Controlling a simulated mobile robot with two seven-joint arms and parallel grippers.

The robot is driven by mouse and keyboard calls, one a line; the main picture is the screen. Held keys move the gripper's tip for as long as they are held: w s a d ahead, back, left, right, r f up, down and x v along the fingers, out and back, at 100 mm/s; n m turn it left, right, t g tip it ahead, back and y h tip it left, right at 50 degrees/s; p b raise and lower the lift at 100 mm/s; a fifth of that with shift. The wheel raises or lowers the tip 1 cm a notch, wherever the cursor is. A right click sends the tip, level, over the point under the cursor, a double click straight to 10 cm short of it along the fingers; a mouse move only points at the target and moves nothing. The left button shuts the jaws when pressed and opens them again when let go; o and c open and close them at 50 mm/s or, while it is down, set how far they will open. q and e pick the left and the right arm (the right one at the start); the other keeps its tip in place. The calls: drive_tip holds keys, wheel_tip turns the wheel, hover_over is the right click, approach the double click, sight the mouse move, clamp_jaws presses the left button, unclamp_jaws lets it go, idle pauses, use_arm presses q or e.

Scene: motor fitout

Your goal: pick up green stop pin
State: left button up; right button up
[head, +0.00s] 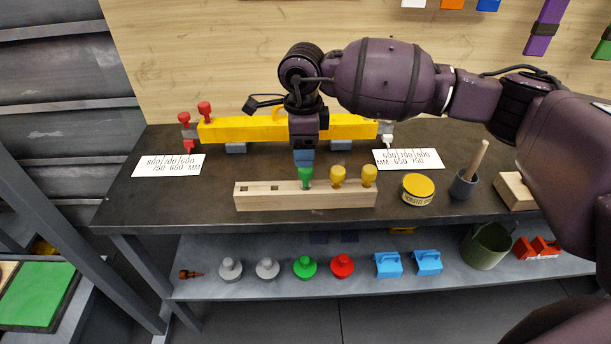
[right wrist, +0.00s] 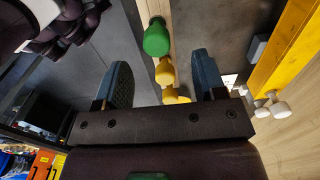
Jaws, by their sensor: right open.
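The green stop pin (head: 306,175) stands upright in a wooden block (head: 300,200) on the dark bench. Two yellow pins, a nearer one (head: 338,174) and one at the block's right end (head: 369,174), stand in the same block to its right. My right gripper (head: 304,158) is directly above and just behind the green pin in the head view. In the right wrist view the gripper (right wrist: 162,85) has its two blue fingers spread, with the green pin's head (right wrist: 157,38) beyond the fingertips and yellow pins between and below them. My left gripper is not in view.
A yellow beam (head: 240,129) lies behind the block, with red pins (head: 204,110) at its left end. A yellow tin (head: 417,189) and a cup with a wooden handle (head: 465,182) stand to the right. The lower shelf holds knobs and blue boxes (head: 388,264).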

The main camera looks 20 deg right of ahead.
sight(306, 173)
drive_tip(key=shift+s+d+f, duration=0.1)
drive_tip(key=shift+s+f, duration=0.05)
drive_tip(key=shift+f, duration=1.8)
drive_tip(key=shift+s+d+f, duration=0.1)
drive_tip(key=shift+f, duration=1.8)
drive_tip(key=c, duration=1)
drive_tip(key=shift+r, duration=0.1)
drive_tip(key=shift+r, duration=0.1)
wheel_tip(306, 173, up, 20)
drive_tip(key=shift+f+p, duration=0.1)
drive_tip(key=shift+p, duration=0.3)
